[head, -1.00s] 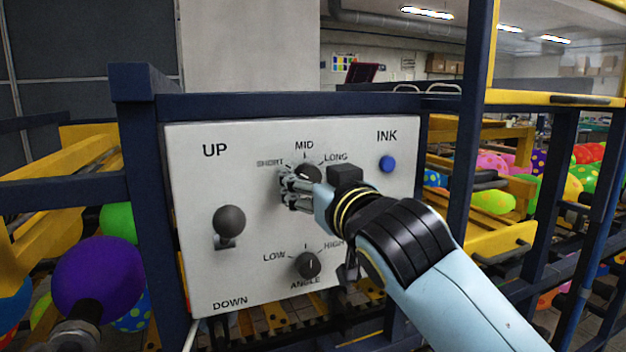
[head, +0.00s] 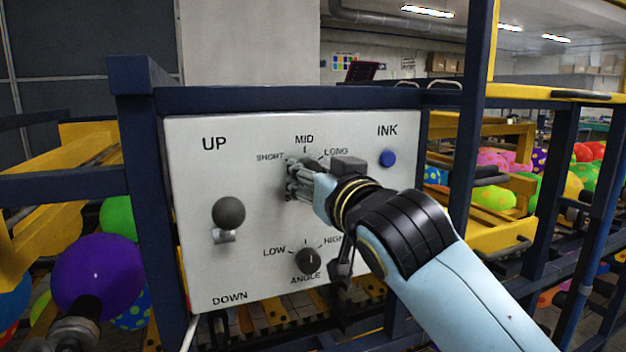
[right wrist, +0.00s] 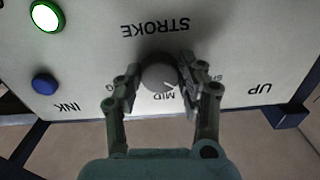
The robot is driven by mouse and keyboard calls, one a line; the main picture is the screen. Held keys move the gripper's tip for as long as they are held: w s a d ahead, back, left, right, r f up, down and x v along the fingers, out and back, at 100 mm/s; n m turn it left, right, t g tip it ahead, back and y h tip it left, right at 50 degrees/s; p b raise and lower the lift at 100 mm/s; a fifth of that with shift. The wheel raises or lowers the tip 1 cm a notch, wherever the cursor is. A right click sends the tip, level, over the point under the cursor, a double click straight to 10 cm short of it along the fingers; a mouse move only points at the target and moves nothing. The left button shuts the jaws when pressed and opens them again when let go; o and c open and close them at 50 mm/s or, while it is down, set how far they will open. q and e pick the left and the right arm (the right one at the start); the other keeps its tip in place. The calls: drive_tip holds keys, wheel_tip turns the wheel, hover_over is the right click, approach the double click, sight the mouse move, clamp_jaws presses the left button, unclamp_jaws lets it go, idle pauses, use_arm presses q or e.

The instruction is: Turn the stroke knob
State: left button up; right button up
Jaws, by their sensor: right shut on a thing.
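The white control panel (head: 260,270) faces me. The round grey stroke knob (right wrist: 158,77) sits under the STROKE label in the right wrist view, which shows the panel upside down. Its white pointer mark is near MID, leaning to the SHORT side. My right gripper (right wrist: 160,82) has its two fingers on either side of the knob and is shut on it. In the head view my right gripper (head: 296,178) reaches the panel below MID and hides most of the knob. My left gripper is not in view.
The panel also bears an angle knob (head: 308,260), an UP/DOWN lever with a ball (head: 228,212), a blue ink button (head: 387,158) and a lit green button (right wrist: 46,16). A dark blue frame post (head: 140,200) stands left, with a purple balloon (head: 98,270) beyond it.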

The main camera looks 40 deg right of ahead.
drive_tip(key=m+b, duration=0.8)
drive_tip(key=m, duration=1.4)
drive_tip(key=shift+m, duration=0.3)
idle(0.3)
drive_tip(key=o, duration=1.2)
drive_tip(key=shift+r, duration=0.1)
drive_tip(key=shift+r, duration=0.1)
